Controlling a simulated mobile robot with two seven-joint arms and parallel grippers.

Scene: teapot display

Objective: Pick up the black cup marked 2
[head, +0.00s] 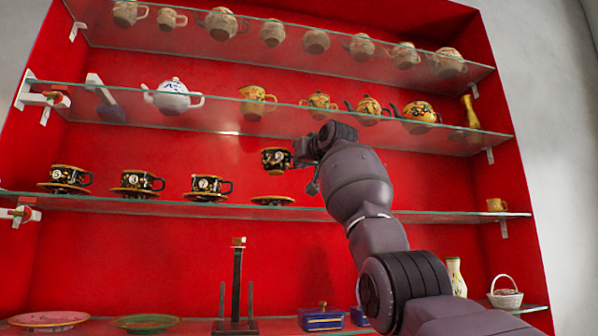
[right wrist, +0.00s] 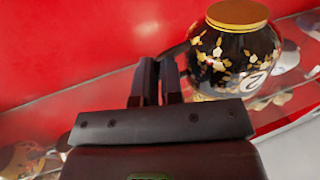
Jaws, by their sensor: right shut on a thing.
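A black cup with gold flowers (head: 276,159) hangs in the air above a gold-and-black saucer (head: 273,200) on the middle shelf. My right gripper (head: 301,153) is shut on this cup at its right, handle side. In the right wrist view the black cup (right wrist: 235,55) is right of the closed fingers (right wrist: 160,80); a pale round mark with a figure like a 2 shows on its side. Other black cups stand on saucers to the left: one (head: 207,184), one (head: 138,181) and one (head: 67,176). Their numbers are small. My left gripper is out of view.
The glass shelf above holds a white teapot (head: 172,96), yellow pots (head: 369,107) and a yellow vase (head: 471,112). A dark upright stand (head: 237,280) and blue boxes (head: 322,318) are below. The shelf right of the empty saucer looks mostly clear up to a small yellow cup (head: 496,205).

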